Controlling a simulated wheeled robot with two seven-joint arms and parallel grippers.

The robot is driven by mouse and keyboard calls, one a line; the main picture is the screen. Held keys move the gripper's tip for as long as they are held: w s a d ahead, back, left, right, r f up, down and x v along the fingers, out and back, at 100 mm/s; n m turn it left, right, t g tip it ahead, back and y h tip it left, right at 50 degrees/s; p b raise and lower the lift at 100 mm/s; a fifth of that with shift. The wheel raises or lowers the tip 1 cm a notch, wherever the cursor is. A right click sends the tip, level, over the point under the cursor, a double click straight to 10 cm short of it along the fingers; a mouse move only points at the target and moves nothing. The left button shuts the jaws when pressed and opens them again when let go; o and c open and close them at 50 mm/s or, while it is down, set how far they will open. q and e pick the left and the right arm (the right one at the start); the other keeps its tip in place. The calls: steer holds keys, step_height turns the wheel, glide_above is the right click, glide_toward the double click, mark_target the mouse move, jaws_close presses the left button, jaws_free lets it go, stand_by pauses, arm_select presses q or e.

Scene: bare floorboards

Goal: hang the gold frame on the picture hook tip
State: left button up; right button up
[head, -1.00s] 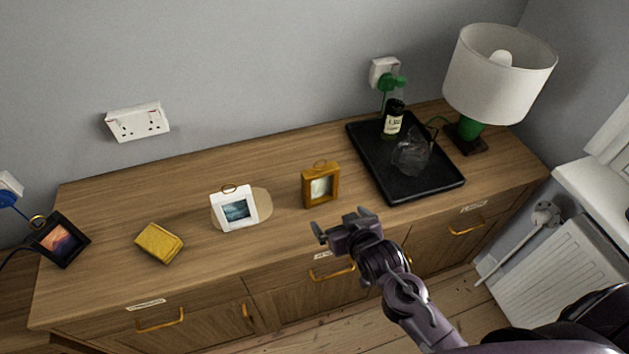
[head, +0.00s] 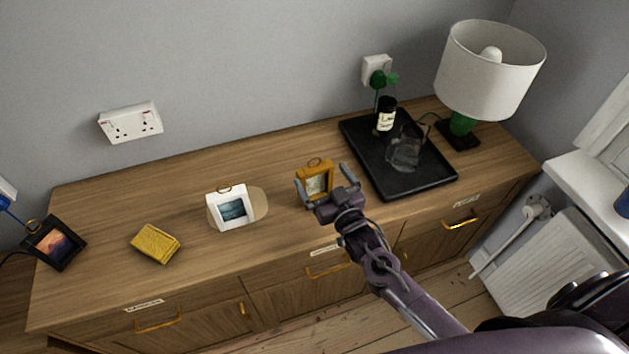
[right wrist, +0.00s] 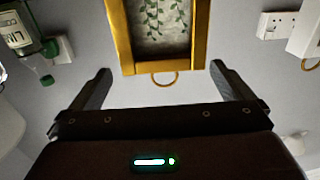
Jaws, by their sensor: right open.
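The gold frame (head: 313,180) stands upright on the sideboard, with a small ring at its top. My right gripper (head: 321,176) is open in front of it, one finger towards each side of the frame. In the right wrist view the gold frame (right wrist: 118,38), with a leafy picture, lies ahead between the open fingers of the gripper (right wrist: 160,72), with gaps at both sides. The fingers do not grip it. The picture hook does not show in these frames. My left gripper is not in view.
A white frame (head: 213,215) stands to the left on a round wooden board (head: 261,203). Farther left are a folded yellow cloth (head: 155,244) and a black frame (head: 72,258). A black tray (head: 430,183) with a bottle (head: 385,117) and a lamp (head: 490,75) are right.

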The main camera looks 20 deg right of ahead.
mark_target(317, 173)
steer(key=w, duration=0.1)
steer(key=w+a+p, duration=0.1)
steer(key=w, duration=0.1)
steer(key=shift+w, duration=0.25)
steer(key=shift+w+f, duration=0.15)
steer(key=shift+w, duration=0.35)
steer(key=c, duration=1.3)
steer(key=shift+o, duration=0.2)
